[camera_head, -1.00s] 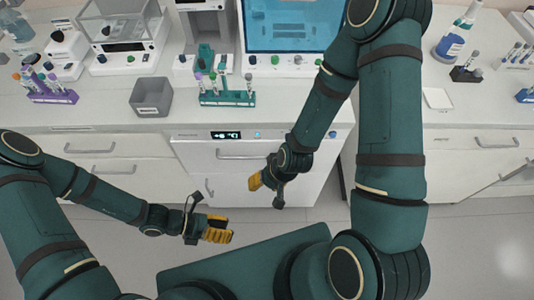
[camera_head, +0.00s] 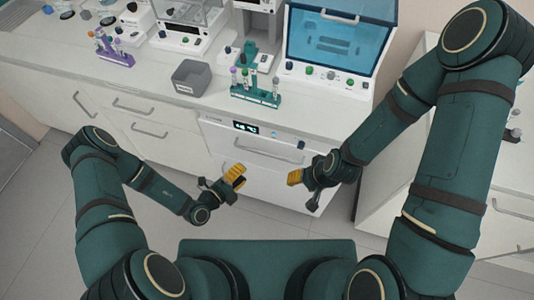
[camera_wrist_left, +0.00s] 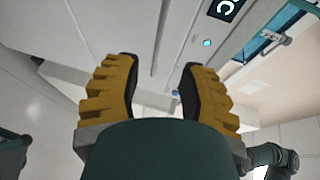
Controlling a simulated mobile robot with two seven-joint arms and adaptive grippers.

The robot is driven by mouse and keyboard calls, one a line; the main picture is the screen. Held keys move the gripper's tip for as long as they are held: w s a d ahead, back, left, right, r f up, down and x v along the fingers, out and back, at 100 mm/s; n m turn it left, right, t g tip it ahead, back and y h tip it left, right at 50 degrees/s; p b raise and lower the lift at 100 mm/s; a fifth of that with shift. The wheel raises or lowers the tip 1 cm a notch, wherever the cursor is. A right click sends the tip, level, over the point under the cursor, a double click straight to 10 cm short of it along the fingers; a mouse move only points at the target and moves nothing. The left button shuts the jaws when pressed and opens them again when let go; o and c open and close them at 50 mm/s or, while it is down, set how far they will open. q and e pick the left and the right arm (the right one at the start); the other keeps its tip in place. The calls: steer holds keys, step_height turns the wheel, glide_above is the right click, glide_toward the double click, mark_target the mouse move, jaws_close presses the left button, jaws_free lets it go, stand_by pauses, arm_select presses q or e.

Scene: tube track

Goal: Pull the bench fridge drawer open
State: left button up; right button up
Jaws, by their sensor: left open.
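The bench fridge is the white unit under the worktop with a small lit display (camera_head: 245,127). Its drawer front carries a horizontal bar handle (camera_head: 262,150) just below the display, and the drawer looks closed. My left gripper (camera_head: 236,172) is in front of the fridge, below and left of the handle, and apart from it. In the left wrist view, its yellow fingers (camera_wrist_left: 158,72) are spread with nothing between them. The display (camera_wrist_left: 225,8) shows at the top there. My right gripper (camera_head: 295,178) hangs in front of the fridge's right side; its finger gap cannot be made out.
A grey bin (camera_head: 191,78), a teal tube rack (camera_head: 254,95) and a purple tube rack (camera_head: 115,57) stand on the worktop. A blue-windowed machine (camera_head: 336,42) stands behind. White drawers (camera_head: 150,130) flank the fridge on the left. The floor in front is clear.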

mark_target(264, 154)
arm_select(q)
steer(key=x, duration=1.2)
steer(key=shift+w+d, duration=0.25)
jaws_close()
